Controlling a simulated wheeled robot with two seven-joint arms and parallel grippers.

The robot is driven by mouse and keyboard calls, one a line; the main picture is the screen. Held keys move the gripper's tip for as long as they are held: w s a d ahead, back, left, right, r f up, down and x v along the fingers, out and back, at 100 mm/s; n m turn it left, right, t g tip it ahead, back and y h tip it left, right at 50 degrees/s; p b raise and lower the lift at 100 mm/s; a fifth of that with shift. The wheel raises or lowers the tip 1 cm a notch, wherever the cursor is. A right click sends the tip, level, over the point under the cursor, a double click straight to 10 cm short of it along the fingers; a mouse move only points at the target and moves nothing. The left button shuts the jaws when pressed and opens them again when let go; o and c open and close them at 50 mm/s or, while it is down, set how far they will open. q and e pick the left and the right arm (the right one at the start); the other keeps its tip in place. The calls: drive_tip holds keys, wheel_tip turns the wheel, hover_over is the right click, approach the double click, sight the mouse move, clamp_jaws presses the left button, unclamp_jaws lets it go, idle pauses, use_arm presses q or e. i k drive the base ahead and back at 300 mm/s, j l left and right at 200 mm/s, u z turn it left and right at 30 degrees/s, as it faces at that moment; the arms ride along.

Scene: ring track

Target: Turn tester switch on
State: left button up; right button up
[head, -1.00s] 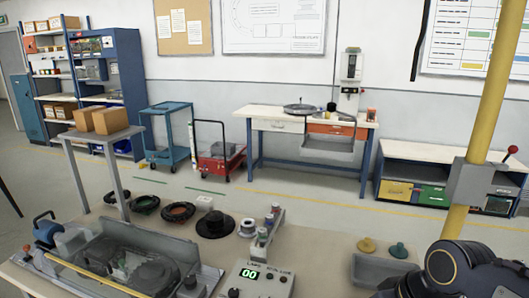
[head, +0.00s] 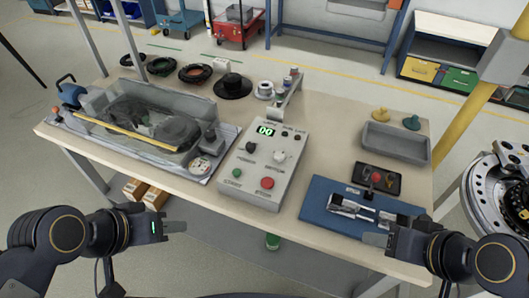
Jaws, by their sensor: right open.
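The tester is most likely the grey control box (head: 262,165) near the middle of the table. It has a lit green "00" display (head: 265,130), a black knob or switch (head: 251,147), a pale knob (head: 280,156), a green button (head: 237,173) and a red button (head: 267,183). Its small labels are hard to read. My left gripper (head: 176,227) is in front of the table edge, left of the box and apart from it; its jaw opening cannot be made out. My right gripper (head: 376,240) is open near the front edge of the blue mat, right of the box and not touching it.
A clear-covered machine (head: 150,122) stands left of the box. Right of it lie a blue mat (head: 316,205) with metal parts, a black tray (head: 375,190) and a grey bin (head: 397,145). Several rings and a black hub (head: 232,86) lie behind. A yellow post (head: 460,125) rises at right.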

sight(250, 147)
drive_tip(key=i+j, duration=0.1)
drive_tip(key=j, duration=0.3)
drive_tip(key=i+j, duration=0.15)
drive_tip(key=j, duration=0.2)
drive_tip(key=i+j, duration=0.1)
drive_tip(key=j, duration=0.3)
drive_tip(key=z, duration=0.05)
